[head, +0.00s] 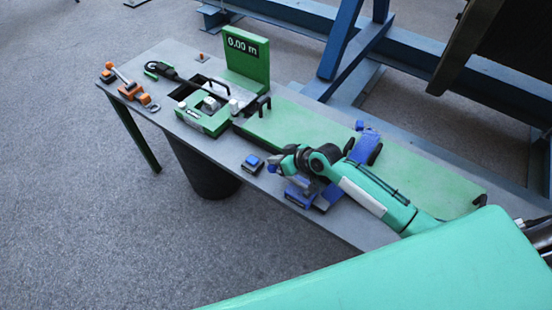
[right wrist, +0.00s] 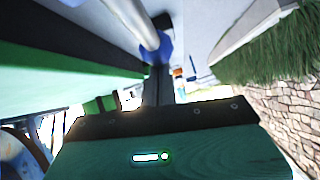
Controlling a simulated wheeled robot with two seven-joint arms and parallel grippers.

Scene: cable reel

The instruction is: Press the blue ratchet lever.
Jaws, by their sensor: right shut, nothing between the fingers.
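A blue part on a grey base (head: 299,190), which may be the ratchet lever, sits at the near edge of the long table, partly hidden by my right arm. My right gripper (head: 273,168) is at the table's near edge, just above and left of this part. It is shut and empty. In the right wrist view, the shut fingers (right wrist: 159,85) point toward a blue piece (right wrist: 163,48) beside a pale metal rod (right wrist: 137,22). I cannot tell whether they touch. My left gripper is out of view.
A small blue block (head: 252,162) sits left of my right gripper. A green measuring unit (head: 205,118), a display reading 0.00 m (head: 243,47) and orange parts (head: 125,88) are farther left. A blue brush-like item (head: 367,143) lies behind my arm. Blue steel beams (head: 345,40) stand behind.

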